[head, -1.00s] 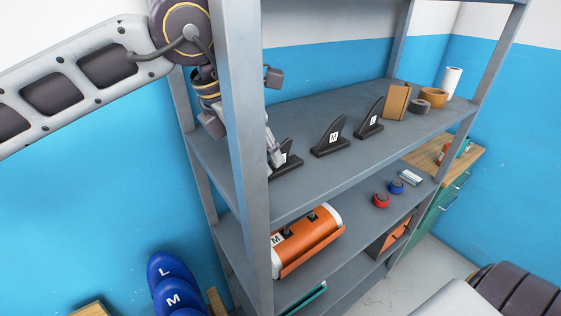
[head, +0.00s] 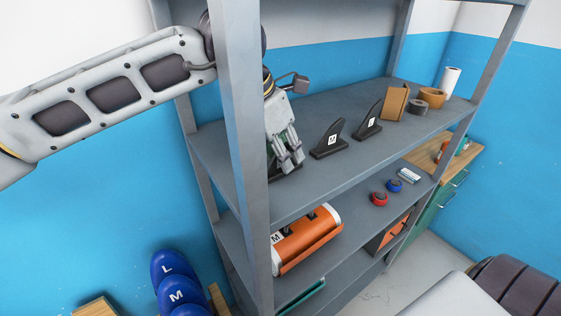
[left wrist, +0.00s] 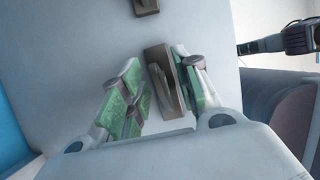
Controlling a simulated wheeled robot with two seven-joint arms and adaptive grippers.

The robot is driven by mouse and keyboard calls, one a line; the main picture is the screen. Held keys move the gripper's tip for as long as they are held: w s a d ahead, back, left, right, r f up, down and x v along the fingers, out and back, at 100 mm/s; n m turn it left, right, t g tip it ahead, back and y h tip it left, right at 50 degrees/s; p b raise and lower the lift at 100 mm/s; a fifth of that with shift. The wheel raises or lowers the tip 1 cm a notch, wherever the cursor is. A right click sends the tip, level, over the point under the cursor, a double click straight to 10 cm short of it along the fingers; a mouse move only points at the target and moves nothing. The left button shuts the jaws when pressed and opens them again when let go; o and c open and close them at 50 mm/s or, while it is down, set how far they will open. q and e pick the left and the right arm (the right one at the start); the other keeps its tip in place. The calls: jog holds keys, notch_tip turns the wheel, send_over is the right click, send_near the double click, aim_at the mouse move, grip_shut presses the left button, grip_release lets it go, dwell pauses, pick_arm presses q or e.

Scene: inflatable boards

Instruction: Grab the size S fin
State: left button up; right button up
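The size S fin, a dark fin on a flat base, is mostly hidden behind my left gripper (head: 288,160) in the head view. In the left wrist view the fin (left wrist: 159,66) lies between the two green-padded fingers. The fingers are open around it, with a gap on the left side; the right finger is very close, and I cannot tell whether it touches. The M fin (head: 329,140) and the L fin (head: 369,124) stand to the right on the same shelf. My right gripper does not show.
The grey rack's front post (head: 243,150) stands close to my left arm. An orange case (head: 306,238) and a red round item (head: 379,198) are one shelf below.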

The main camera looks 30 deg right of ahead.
pick_arm(q)
jog(key=shift+f, duration=0.2)
dwell(0.3)
grip_shut()
